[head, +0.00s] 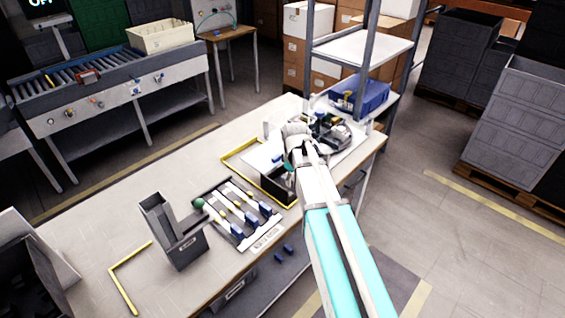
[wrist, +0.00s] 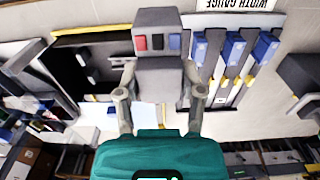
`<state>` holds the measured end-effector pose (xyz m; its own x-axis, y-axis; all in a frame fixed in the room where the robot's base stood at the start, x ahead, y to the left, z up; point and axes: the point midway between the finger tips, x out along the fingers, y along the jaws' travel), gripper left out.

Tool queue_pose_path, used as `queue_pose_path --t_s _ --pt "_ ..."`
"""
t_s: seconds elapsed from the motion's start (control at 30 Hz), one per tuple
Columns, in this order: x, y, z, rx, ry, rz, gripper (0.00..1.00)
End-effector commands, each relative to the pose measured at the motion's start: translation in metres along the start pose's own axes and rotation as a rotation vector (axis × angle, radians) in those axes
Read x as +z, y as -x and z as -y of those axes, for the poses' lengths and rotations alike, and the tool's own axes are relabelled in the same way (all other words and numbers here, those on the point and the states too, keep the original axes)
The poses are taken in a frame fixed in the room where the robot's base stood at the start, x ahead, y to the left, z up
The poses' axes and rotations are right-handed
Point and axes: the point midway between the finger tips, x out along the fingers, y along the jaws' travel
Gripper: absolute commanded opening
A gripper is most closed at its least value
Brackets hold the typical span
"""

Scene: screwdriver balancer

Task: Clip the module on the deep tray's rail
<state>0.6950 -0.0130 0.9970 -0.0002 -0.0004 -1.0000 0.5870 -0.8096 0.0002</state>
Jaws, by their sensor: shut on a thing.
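In the wrist view my gripper (wrist: 160,78) is shut on the module (wrist: 158,42), a grey block with a red, a grey-blue and a blue patch on its face. One finger lies on each side of it. A dark deep tray (wrist: 72,66) with a yellow strip along one edge is just left of the module, with small light fittings inside. In the head view the dark tray (head: 270,188) stands near the table's middle, beside my gripper (head: 290,178). My arm hides most of the gripper and the module there. I cannot tell whether the module touches a rail.
The width gauge board (head: 240,212) with blue sliders lies left of the tray; its sliders (wrist: 232,50) are close right of the module. A grey bin (head: 175,232) stands farther left. Dark parts (head: 335,132) and a shelf rack (head: 362,48) are behind.

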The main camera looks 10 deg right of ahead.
Motion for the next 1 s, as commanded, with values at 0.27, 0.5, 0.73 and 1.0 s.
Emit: queue_pose_path --t_s 0.27,0.5,0.73,1.0 --pt "-0.076 -0.017 -0.051 0.000 0.000 0.000 0.00" --pt "-0.107 -0.022 -0.071 0.000 -0.001 0.000 0.00" --pt "-0.112 -0.023 -0.074 0.000 -0.001 0.000 0.00" --pt "-0.111 -0.023 -0.073 0.000 0.000 0.000 0.00"
